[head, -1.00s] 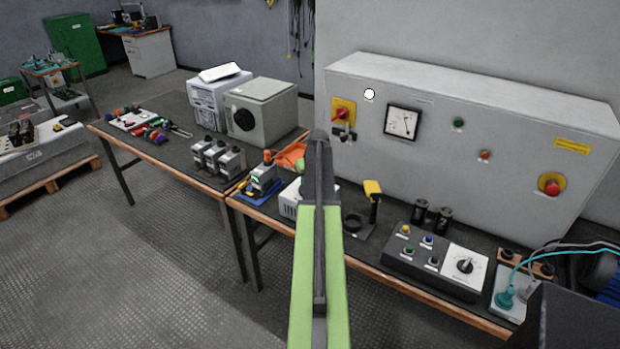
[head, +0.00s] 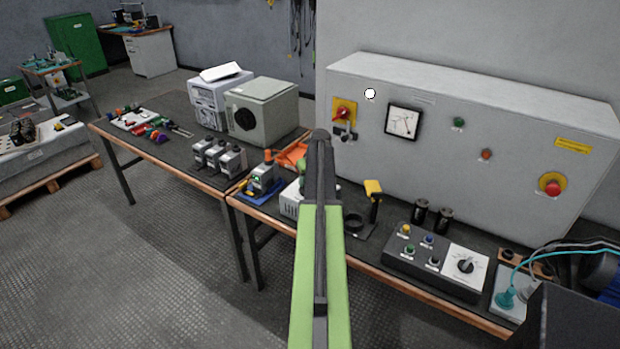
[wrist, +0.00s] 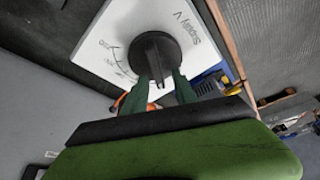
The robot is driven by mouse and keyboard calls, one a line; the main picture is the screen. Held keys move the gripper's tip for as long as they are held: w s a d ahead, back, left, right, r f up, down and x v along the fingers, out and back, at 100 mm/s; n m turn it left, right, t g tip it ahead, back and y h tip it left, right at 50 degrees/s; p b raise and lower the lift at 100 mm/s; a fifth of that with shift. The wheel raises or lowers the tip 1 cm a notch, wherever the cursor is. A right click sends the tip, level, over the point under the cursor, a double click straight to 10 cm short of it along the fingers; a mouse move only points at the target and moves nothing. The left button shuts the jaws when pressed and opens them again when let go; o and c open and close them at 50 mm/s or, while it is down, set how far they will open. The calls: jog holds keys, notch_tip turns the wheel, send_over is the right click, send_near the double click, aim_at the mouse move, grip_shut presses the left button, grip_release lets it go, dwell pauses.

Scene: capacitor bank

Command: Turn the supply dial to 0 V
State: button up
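The supply dial (wrist: 157,54) is a round black knob with a raised bar, on a white plate marked "Supply V" in the wrist view. The plate's lettering appears upside down and part of its scale shows at the left. My gripper (wrist: 162,78) has two dark green fingers reaching to the near side of the knob. The fingers are apart, one on each side of the knob's bar, with a visible gap. I cannot tell whether they touch it. In the head view my arm covers the gripper and the dial; part of a white box (head: 289,203) shows beside the arm.
A control box (head: 433,277) with buttons and another black knob stands to the right on the bench. A grey cabinet with a gauge (head: 402,122) and a red button (head: 552,184) stands behind. A yellow-headed tool (head: 373,188) is close right of my arm. Clutter lies left.

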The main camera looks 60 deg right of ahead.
jog(key=shift+r, duration=0.1)
jog(key=p+v, duration=1.6)
jog(key=v, duration=0.1)
jog(key=shift+s, duration=0.1)
jog(key=shift+a, duration=0.1)
